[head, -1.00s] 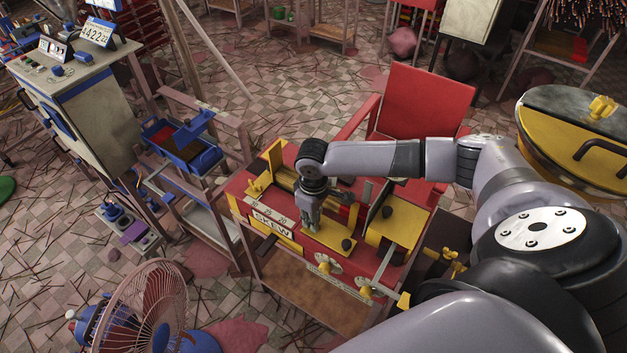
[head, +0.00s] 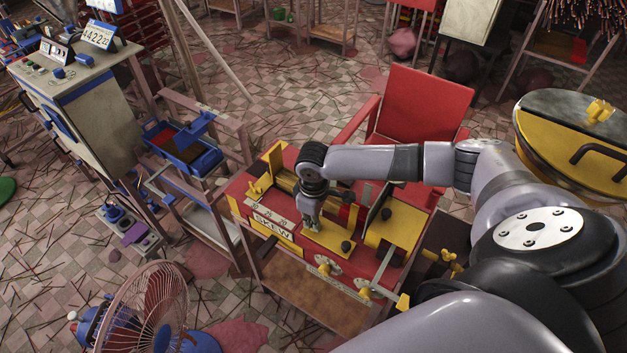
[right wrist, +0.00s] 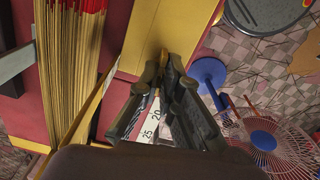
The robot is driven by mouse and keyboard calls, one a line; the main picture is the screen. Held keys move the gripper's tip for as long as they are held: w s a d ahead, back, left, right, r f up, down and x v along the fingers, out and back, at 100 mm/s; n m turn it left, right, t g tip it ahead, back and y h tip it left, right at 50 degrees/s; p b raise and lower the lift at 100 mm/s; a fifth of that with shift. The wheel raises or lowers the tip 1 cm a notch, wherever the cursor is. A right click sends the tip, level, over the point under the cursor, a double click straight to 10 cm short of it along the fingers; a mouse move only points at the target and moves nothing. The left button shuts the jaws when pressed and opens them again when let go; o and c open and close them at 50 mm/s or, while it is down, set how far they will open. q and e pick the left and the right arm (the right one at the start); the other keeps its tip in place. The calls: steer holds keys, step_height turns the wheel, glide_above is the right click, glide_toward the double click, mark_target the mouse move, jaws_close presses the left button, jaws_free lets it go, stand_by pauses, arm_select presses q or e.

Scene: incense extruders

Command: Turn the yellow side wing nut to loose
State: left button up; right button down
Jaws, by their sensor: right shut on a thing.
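My right gripper (head: 312,226) points down at the left end of the flat yellow plate (head: 328,238) on the red machine (head: 293,264). In the right wrist view its fingers (right wrist: 163,72) are close together at the tips, shut on a small brownish-yellow piece (right wrist: 163,57) at the edge of the yellow plate (right wrist: 178,28). This piece looks like the wing nut; the fingers hide most of it, so its angle cannot be told. A dark knob (head: 346,246) stands at the plate's other end. My left gripper is out of view.
Incense sticks (right wrist: 73,70) lie beside the plate. A number scale (right wrist: 149,127) is under the fingers. A yellow guard (head: 395,228) with dark knobs is to the right, and a red chair (head: 424,105) is behind. A fan (head: 150,308) stands at front left.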

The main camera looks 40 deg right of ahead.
steer(key=n+p, duration=0.1)
steer(key=n, duration=0.1)
steer(key=shift+r+n, duration=0.15)
steer(key=shift+n, duration=0.15)
steer(key=n+p, duration=0.1)
steer(key=n, duration=0.1)
steer(key=shift+n, duration=0.3)
steer(key=n+p, duration=0.1)
steer(key=n, duration=0.2)
steer(key=shift+n, duration=0.3)
steer(key=n, duration=0.3)
steer(key=shift+n+p, duration=0.3)
steer(key=shift+p, duration=0.05)
steer(key=n, duration=0.3)
steer(key=shift+n, duration=0.4)
steer(key=n, duration=0.3)
steer(key=shift+w+n, duration=0.1)
steer(key=shift+n, duration=0.2)
steer(key=n, duration=0.3)
steer(key=shift+b, duration=0.3)
steer(key=shift+n, duration=1.8)
steer(key=shift+d+n, duration=0.1)
steer(key=shift+n, duration=0.2)
